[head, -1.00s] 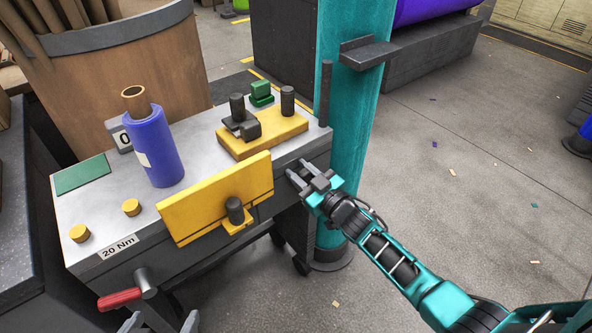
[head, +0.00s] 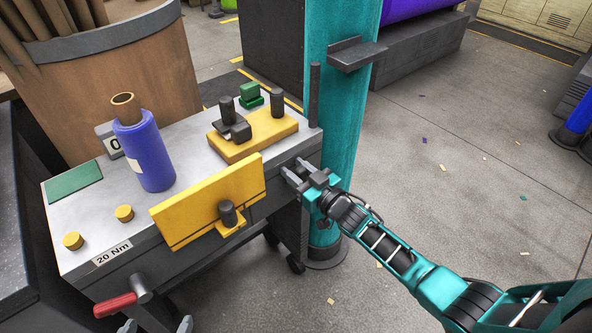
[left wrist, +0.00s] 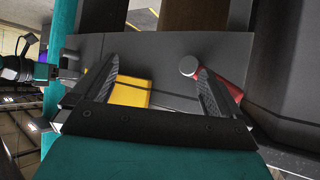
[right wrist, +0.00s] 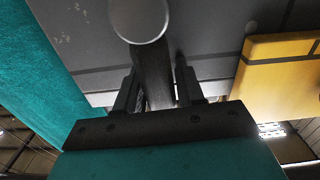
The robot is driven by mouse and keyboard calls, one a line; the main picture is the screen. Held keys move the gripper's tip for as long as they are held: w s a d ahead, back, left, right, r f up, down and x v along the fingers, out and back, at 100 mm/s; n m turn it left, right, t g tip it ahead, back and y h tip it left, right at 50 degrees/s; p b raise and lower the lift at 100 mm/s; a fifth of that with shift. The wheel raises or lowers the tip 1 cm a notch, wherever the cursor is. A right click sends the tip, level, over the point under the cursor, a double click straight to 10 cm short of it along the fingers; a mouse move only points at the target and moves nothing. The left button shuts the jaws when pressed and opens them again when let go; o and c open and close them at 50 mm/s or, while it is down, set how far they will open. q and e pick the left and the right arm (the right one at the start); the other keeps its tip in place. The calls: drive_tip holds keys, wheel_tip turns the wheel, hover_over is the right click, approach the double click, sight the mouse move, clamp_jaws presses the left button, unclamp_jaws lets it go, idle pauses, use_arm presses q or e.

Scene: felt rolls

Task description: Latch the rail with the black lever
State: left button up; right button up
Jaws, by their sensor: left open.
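The black lever (right wrist: 152,75) shows in the right wrist view as a dark bar with a pale round pivot end (right wrist: 138,20) against the grey bench front. My right gripper (head: 293,170) is at the right end of the bench front. Its fingers stand apart on either side of the bar, with a gap at one finger. In the head view the gripper hides most of this lever. My left gripper (head: 158,326) is open at the lower edge, below a red-handled lever (head: 116,304). In the left wrist view one finger overlaps the red handle (left wrist: 232,88). I cannot tell which part is the rail.
The grey bench (head: 90,215) carries a blue bottle (head: 150,155), a yellow fixture (head: 255,135) and yellow knobs. A yellow plate (head: 200,205) with a black peg stands out from the front. A teal column (head: 335,115) rises close to my right gripper. Open floor lies right.

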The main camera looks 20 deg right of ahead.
use_arm(q)
drive_tip(key=shift+w+r, duration=0.1)
use_arm(e)
drive_tip(key=shift+o, duration=1.2)
drive_tip(key=shift+s, duration=0.1)
drive_tip(key=shift+s+d, duration=0.1)
drive_tip(key=shift+s, duration=0.15)
use_arm(q)
drive_tip(key=shift+s+a+r+p, duration=0.4)
drive_tip(key=shift+a+p, duration=0.15)
drive_tip(key=shift+p, duration=0.65)
use_arm(e)
drive_tip(key=v, duration=1.2)
drive_tip(key=shift+s, duration=0.1)
